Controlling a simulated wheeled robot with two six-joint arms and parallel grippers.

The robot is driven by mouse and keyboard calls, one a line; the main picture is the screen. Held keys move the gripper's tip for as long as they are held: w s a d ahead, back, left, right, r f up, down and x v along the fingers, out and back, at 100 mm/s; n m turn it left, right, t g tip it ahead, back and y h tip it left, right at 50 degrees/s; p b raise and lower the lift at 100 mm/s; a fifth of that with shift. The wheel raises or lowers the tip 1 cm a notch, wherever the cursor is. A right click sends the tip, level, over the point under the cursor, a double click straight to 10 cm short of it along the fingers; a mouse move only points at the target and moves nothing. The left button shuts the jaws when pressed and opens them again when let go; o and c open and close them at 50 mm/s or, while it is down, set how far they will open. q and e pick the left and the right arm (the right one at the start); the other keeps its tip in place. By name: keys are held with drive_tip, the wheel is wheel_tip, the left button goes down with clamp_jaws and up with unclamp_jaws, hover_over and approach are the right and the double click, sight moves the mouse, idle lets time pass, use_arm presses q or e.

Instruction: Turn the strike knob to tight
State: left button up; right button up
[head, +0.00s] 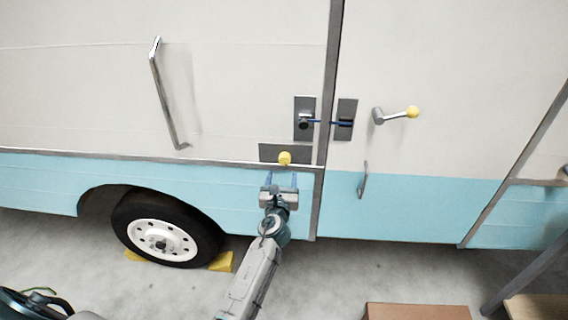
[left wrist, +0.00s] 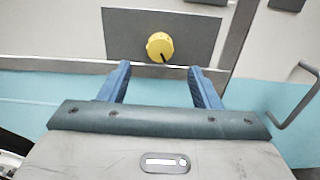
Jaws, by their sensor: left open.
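The yellow strike knob (head: 285,158) sits on a dark grey plate (head: 266,152) low on the camper's side, just left of the door seam. In the left wrist view the knob (left wrist: 160,46) shows a dark pointer line at its lower edge, pointing down. My left gripper (head: 281,180) is just below the knob in the head view. Its two blue fingers (left wrist: 157,84) are open and apart, with the knob beyond the tips and roughly centred between them. Nothing is between the fingers. My right gripper is not in view.
Above the knob are a latch plate (head: 304,118) and a second plate (head: 346,119) with a blue bar across the seam. A yellow-tipped lever (head: 396,114) and a small handle (head: 363,180) are on the right. A long grab handle (head: 164,92) is on the left. A brown box (head: 416,311) stands below.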

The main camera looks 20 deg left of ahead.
sight(284, 162)
use_arm(q)
drive_tip(key=x, duration=0.8)
drive_tip(key=shift+f+b, duration=0.15)
drive_tip(key=shift+b, duration=0.2)
drive_tip(key=shift+c, duration=0.3)
drive_tip(key=c, duration=0.9)
